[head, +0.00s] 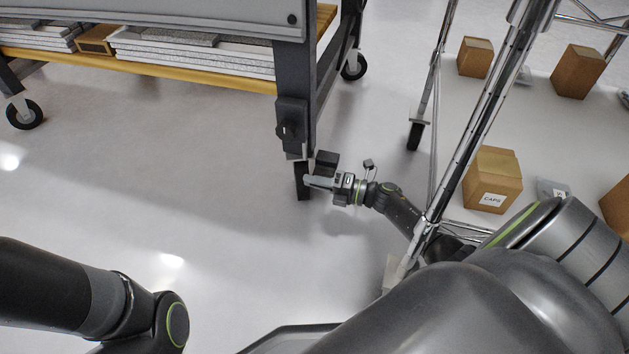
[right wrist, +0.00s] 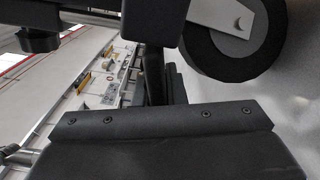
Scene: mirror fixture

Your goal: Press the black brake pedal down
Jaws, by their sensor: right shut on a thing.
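My right gripper (head: 312,183) is low by the foot of the fixture's near corner post, its tips at the black caster (head: 303,187). In the right wrist view its narrow dark fingers (right wrist: 158,78) are close together and reach up to a black block at the top, which appears to be the brake pedal (right wrist: 150,22). The fingers appear shut on it, but their tips are partly hidden. In the head view I cannot tell the pedal apart from the caster's dark parts. The caster wheel (right wrist: 236,45) is beside the block. My left gripper is out of view.
The wheeled fixture (head: 170,18) carries stacked grey panels (head: 195,55) on a lower wooden shelf. A chrome wire rack (head: 475,115) stands close on the right, beside my right arm. Cardboard boxes (head: 492,178) are around it. The floor left of the caster is clear.

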